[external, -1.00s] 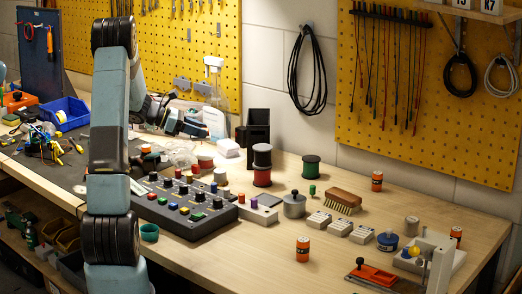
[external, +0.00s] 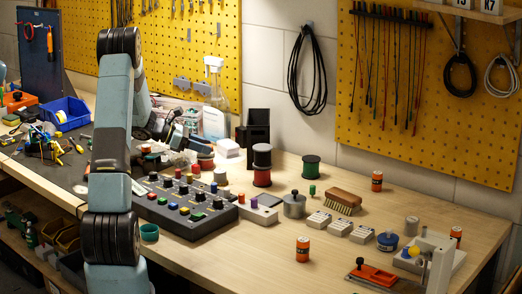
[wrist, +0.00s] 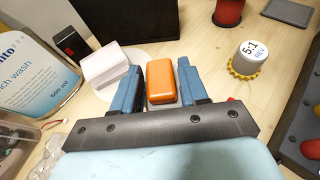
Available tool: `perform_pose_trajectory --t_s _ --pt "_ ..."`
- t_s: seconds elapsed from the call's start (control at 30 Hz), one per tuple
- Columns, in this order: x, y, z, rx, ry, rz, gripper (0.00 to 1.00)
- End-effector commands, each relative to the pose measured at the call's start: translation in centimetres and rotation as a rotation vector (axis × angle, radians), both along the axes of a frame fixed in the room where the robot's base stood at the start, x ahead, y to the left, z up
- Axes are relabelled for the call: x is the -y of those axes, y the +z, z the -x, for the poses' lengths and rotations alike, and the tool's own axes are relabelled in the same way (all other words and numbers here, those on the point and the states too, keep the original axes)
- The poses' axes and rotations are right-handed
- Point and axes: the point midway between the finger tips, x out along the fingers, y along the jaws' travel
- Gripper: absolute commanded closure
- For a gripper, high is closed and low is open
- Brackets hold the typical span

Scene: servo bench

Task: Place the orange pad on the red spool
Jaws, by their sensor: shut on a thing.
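The orange pad (wrist: 160,82) is a rounded block between the two blue fingers of my gripper (wrist: 160,88) in the wrist view. My gripper is shut on it. In the external view my gripper (external: 190,143) is low over the back of the bench, and the pad cannot be made out there.
A spray bottle (wrist: 38,68) and a pale pink-white block (wrist: 106,64) are left of my gripper. A black bin (wrist: 125,22) stands ahead. A yellow-rimmed labelled disc (wrist: 247,60) lies to the right. The control box (external: 185,212) and a green spool (external: 311,170) are on the bench.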

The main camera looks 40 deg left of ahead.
Motion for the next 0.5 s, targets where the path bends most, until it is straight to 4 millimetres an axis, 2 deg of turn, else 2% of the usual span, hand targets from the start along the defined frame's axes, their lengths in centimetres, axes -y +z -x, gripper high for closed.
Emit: perform_pose_trajectory --t_s 0.07,0.1,0.33,0.5 --pt "0.00 -0.19 0.00 -0.001 0.000 0.001 0.85" --pt "-0.01 -0.15 0.01 0.000 0.000 0.000 0.53" --pt "0.01 -0.13 0.01 0.000 0.000 0.000 0.31" --pt "0.01 -0.13 0.01 0.000 0.000 0.000 0.31"
